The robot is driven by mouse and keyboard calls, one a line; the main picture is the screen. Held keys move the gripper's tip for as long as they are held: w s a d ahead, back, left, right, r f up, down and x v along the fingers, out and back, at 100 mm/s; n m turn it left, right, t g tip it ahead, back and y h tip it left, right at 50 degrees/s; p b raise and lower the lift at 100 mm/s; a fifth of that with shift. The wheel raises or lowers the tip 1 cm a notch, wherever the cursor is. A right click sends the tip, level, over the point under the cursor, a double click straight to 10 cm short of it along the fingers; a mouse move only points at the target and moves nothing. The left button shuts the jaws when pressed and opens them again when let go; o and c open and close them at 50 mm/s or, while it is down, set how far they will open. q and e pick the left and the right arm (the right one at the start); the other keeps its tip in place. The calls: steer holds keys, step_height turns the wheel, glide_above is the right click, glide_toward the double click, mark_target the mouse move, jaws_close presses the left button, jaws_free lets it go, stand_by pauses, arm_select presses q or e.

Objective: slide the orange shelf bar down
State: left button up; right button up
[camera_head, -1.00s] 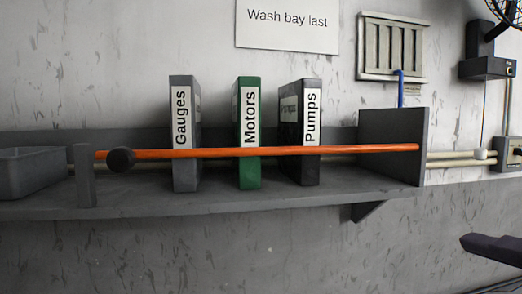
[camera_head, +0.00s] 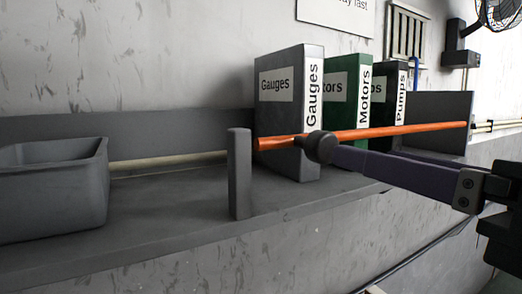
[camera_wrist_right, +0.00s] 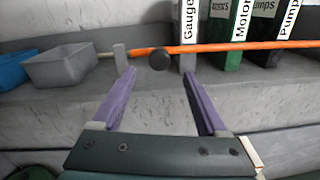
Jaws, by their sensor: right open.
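The orange shelf bar (camera_head: 400,131) runs along the shelf front, across the binders. Its left end lies by the short grey post (camera_head: 240,172), and its right end meets the shelf's end panel. A dark round knob (camera_head: 320,147) sits on the bar near its left end. My right gripper (camera_head: 345,157) reaches in from the right, with its purple fingers at the knob. In the right wrist view my right gripper (camera_wrist_right: 159,73) is open, and the knob (camera_wrist_right: 159,60) shows between and beyond its fingertips. I cannot tell whether they touch. My left gripper is out of view.
Binders stand behind the bar: grey Gauges (camera_head: 290,110), green Motors (camera_head: 347,96) and dark Pumps (camera_head: 390,80). A grey bin (camera_head: 55,200) is on the shelf at left, with a blue bin (camera_wrist_right: 10,72) beside it. The shelf between bin and post is clear.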

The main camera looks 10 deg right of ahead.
mark_target(329, 144)
steer(key=shift+f+b+x, duration=0.15)
steer(key=shift+b+x, duration=1.4)
steer(key=shift+b, duration=0.85)
steer(key=shift+f+b+x, duration=0.15)
steer(key=shift+b+x, duration=1.4)
steer(key=shift+b, duration=0.8)
steer(key=shift+w+a+r+p, duration=0.25)
steer(key=shift+w+r+p, duration=0.2)
steer(key=shift+w+p, duration=0.3)
steer(key=shift+w+a+f, duration=0.15)
steer(key=shift+w+f, duration=0.05)
steer(key=shift+w, duration=0.35)
jaws_close()
